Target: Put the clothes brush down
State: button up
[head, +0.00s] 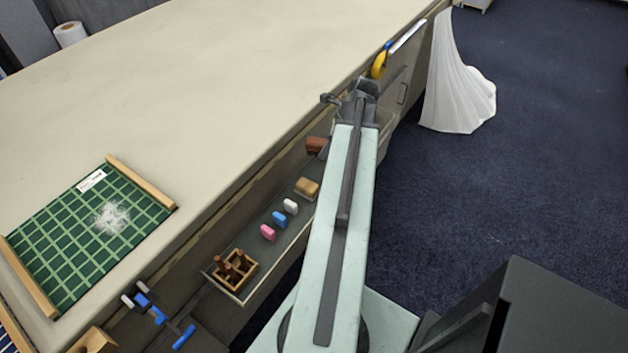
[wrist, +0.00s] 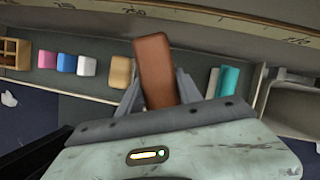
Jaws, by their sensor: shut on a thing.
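The clothes brush (wrist: 153,68) is a reddish-brown block. In the wrist view it stands out between the two grey fingers of my gripper (wrist: 158,84), which is shut on it. Behind it is the open drawer (wrist: 116,50). In the head view the brush (head: 315,145) shows as a brown piece just left of my arm, at the far part of the drawer. My fingers are hidden there behind the arm. I cannot tell whether the brush touches the drawer floor.
Left of the brush lie a tan block (wrist: 121,72), a white (wrist: 87,66), a blue (wrist: 67,63) and a pink piece (wrist: 47,60), then a wooden box (wrist: 14,53). A teal piece (wrist: 228,80) lies right. The table (head: 230,80) edge runs alongside.

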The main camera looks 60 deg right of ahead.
aim_at(320, 173)
notch_tip(320, 173, down, 10)
jog(key=b, duration=1)
jog(key=shift+w+f, duration=0.1)
jog(key=shift+f, duration=0.05)
jog(key=shift+r, duration=0.2)
jog(key=shift+f, duration=0.15)
jog(key=o, duration=1.2)
jog(key=shift+a, duration=0.1)
